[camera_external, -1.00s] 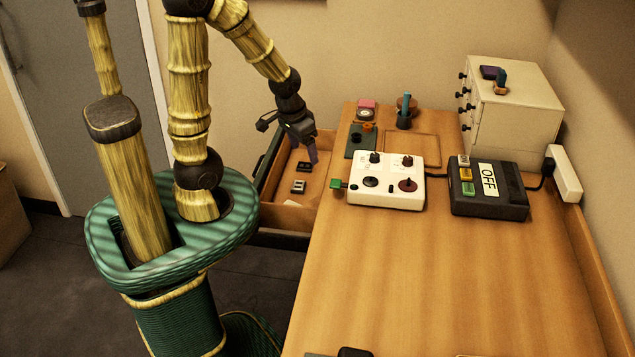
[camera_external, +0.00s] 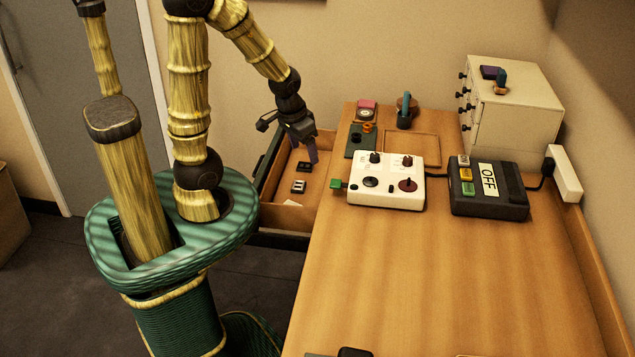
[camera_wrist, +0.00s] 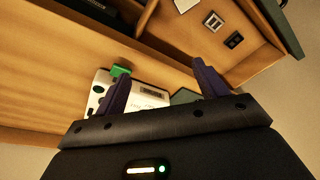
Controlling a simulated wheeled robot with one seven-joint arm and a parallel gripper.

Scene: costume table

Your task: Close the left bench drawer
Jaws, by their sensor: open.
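The left bench drawer (camera_external: 292,216) is pulled out from the left side of the wooden bench (camera_external: 400,285). Its inside is visible and holds small dark parts (camera_external: 299,186) and a pale card. The open drawer also shows at the upper right of the wrist view (camera_wrist: 262,62). My gripper (camera_external: 312,155) hangs over the drawer, close to the bench edge. In the wrist view its two purple fingers (camera_wrist: 160,85) stand wide apart with nothing between them. Whether a finger touches the drawer cannot be told.
A white control box (camera_external: 385,190) with a green piece (camera_external: 337,184) at its left side sits near the bench edge. A black OFF box (camera_external: 487,200) is beside it. A cream drawer cabinet (camera_external: 520,115) stands at the back right. The bench's front is mostly clear.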

